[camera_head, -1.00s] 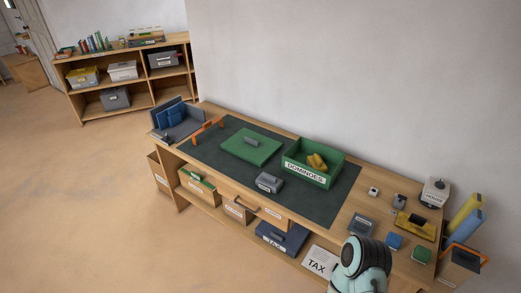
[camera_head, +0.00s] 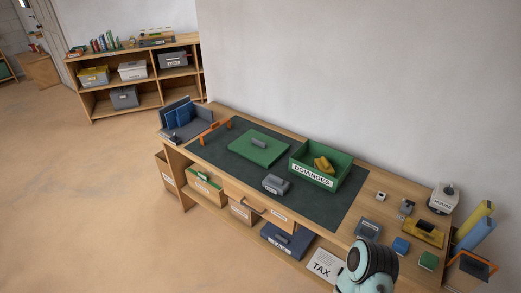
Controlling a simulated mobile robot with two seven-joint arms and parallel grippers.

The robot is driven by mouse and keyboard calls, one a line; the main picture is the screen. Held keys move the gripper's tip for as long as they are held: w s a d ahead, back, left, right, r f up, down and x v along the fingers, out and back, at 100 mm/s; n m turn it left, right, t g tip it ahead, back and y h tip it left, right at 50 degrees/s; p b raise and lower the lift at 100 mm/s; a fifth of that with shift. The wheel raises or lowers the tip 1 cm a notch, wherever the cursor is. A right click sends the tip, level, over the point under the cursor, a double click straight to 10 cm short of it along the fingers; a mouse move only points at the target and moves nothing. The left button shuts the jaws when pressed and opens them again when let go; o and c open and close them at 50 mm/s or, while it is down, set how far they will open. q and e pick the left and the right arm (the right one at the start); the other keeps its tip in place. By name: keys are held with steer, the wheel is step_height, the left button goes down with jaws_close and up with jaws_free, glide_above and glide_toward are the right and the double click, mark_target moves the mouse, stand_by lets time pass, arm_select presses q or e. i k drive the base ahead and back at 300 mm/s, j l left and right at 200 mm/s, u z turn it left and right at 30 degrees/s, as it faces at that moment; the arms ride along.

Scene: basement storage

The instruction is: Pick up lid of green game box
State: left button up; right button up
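The flat green lid (camera_head: 247,153) with a grey handle (camera_head: 258,143) on top lies on the dark mat (camera_head: 222,158) on the workbench. The open green box (camera_head: 313,178) labelled DOMINOES stands just right of the lid, with yellow things (camera_head: 323,165) inside. Part of a pale teal and black arm of mine shows at the bottom edge, right of centre, over the bench's front. Neither gripper is in view.
A grey case (camera_head: 276,184) sits on the mat in front of the lid. An orange-handled tool (camera_head: 214,131) and a grey bin with blue contents (camera_head: 185,122) are at the left end. Small items crowd the right end. The floor left of the bench is clear.

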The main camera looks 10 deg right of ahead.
mark_target(260, 149)
steer(key=i+j+z, duration=0.2)
steer(key=i+j, duration=0.35)
steer(key=i+j+z, duration=0.2)
steer(key=i+j, duration=0.3)
steer(key=j, duration=0.2)
